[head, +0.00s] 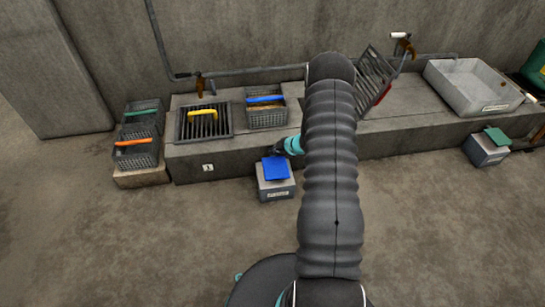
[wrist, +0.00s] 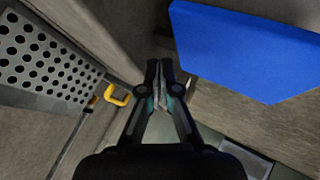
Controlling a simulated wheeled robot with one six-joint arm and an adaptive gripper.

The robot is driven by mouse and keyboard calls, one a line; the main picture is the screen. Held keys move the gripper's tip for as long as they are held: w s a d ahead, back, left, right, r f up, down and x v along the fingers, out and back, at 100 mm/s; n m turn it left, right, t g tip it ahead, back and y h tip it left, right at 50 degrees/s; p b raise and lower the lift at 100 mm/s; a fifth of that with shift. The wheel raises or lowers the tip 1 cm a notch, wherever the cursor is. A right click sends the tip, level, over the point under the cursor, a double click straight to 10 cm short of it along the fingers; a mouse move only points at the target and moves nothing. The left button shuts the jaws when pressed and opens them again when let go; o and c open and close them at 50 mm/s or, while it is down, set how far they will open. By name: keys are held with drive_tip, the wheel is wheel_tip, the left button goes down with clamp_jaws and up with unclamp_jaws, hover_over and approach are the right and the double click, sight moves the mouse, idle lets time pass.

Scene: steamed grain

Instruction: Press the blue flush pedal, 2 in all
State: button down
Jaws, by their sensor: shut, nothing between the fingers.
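The blue flush pedal (head: 276,168) is a flat blue plate on top of a small grey box (head: 276,190) with a label, standing on the floor in front of the low concrete bench. In the wrist view the blue pedal (wrist: 245,50) fills the upper right. My gripper (head: 273,151) is at the far edge of the pedal in the head view, partly hidden by my arm. In the wrist view my gripper (wrist: 159,68) has its fingers together, empty, left of the pedal's edge. I cannot tell whether the fingers touch the pedal.
A similar box with a green pedal (head: 497,136) stands at the right. The bench (head: 205,162) carries a grate with a yellow handle (head: 203,114), a blue-handled basket (head: 266,116) and a basin (head: 478,86). Orange-handled (head: 134,153) and green-handled baskets stand left. The floor in front is clear.

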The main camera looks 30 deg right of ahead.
sight(274, 158)
drive_tip(key=shift+f, duration=0.15)
idle(0.4)
drive_tip(key=shift+f+b, duration=0.3)
drive_tip(key=shift+b, duration=0.05)
drive_tip(key=shift+f+b, duration=0.3)
drive_tip(key=shift+f, duration=0.1)
idle(0.6)
drive_tip(key=shift+s+a+f+b, duration=0.1)
drive_tip(key=shift+s+f+b, duration=0.25)
drive_tip(key=shift+f, duration=0.4)
idle(0.5)
drive_tip(key=shift+r, duration=0.1)
drive_tip(key=shift+r+p, duration=0.8)
drive_tip(key=shift+r, duration=0.3)
drive_tip(key=shift+w+r, duration=0.15)
drive_tip(key=shift+r, duration=0.1)
